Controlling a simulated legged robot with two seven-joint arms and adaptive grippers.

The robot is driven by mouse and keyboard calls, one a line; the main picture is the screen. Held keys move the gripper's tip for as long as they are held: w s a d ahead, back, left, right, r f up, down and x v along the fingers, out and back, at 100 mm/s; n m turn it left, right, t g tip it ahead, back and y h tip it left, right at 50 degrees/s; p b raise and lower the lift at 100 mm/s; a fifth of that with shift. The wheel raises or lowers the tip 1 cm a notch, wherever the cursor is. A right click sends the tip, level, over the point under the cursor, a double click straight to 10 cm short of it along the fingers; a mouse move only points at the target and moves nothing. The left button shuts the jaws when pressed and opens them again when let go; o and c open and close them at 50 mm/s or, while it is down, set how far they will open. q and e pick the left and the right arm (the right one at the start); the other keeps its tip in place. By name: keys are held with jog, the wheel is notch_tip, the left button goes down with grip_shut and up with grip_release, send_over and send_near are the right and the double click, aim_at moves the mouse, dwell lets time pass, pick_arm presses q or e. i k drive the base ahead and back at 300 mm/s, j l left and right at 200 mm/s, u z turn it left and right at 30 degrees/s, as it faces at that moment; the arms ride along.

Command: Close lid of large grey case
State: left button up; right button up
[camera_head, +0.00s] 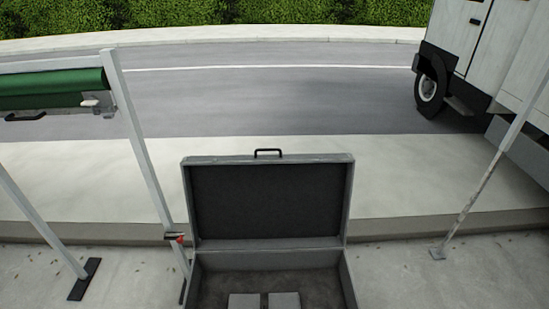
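The large grey case (268,259) stands in front of me at the bottom centre, its near part cut off by the frame edge. Its lid (268,200) is open and stands upright at the far side, with the dark inner face toward me. A black handle (268,152) sits on the lid's top edge. Two grey blocks (246,301) lie side by side inside the case. Neither of my grippers shows in this view.
A white frame post (145,150) with a green roll (50,88) stands at left, close to the case. A thin pole (480,195) stands at right. A white truck (490,50) is on the road at upper right. Pavement beside the case at right is clear.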

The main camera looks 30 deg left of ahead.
aim_at(255, 201)
jog(key=k+j, duration=0.5)
jog(key=k, duration=0.2)
jog(key=k+j, duration=0.1)
jog(key=j, duration=0.3)
jog(key=j+z, duration=0.15)
jog(key=j, duration=0.25)
jog(key=k+j, duration=0.15)
jog(key=j, duration=0.2)
jog(key=k+j+z, duration=0.15)
jog(key=j, duration=0.25)
jog(key=k+j, duration=0.1)
jog(key=j, duration=0.3)
jog(key=k+j+z, duration=0.1)
jog(key=j, duration=0.25)
jog(key=k+j+z, duration=0.1)
jog(key=j, duration=0.3)
jog(key=i+j+z, duration=0.1)
jog(key=j, duration=0.4)
jog(key=i+j, duration=0.15)
jog(key=j, duration=0.4)
jog(key=i+j+z, duration=0.15)
jog(key=j, duration=0.9)
jog(key=i+z, duration=0.05)
jog(key=i, duration=0.05)
